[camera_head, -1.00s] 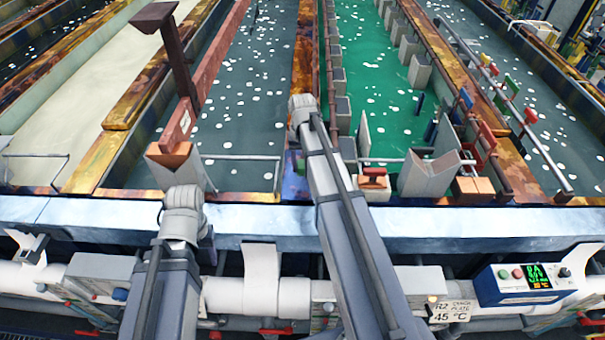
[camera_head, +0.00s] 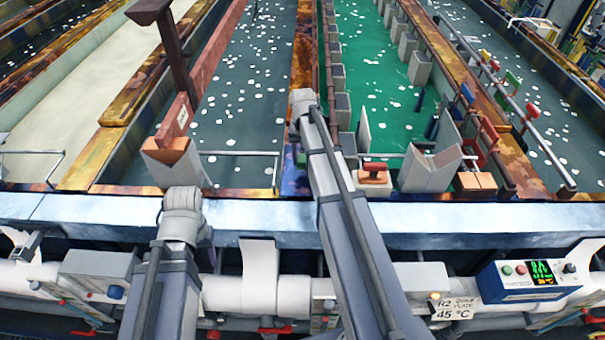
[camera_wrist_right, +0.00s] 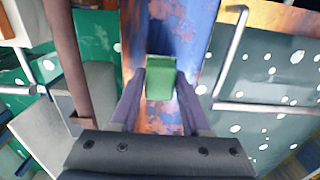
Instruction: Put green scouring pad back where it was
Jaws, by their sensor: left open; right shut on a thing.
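A green scouring pad (camera_wrist_right: 161,78) shows in the right wrist view between the fingertips of my right gripper (camera_wrist_right: 160,100), which is shut on it. The pad is above a blue and rust-brown stained surface (camera_wrist_right: 165,118); I cannot tell whether it touches it.
A pale V-shaped block (camera_head: 175,160) stands at the near end of the grey tank (camera_head: 245,100). A metal rail (camera_wrist_right: 238,55) is beside the pad. A control box (camera_head: 530,281) is at the right.

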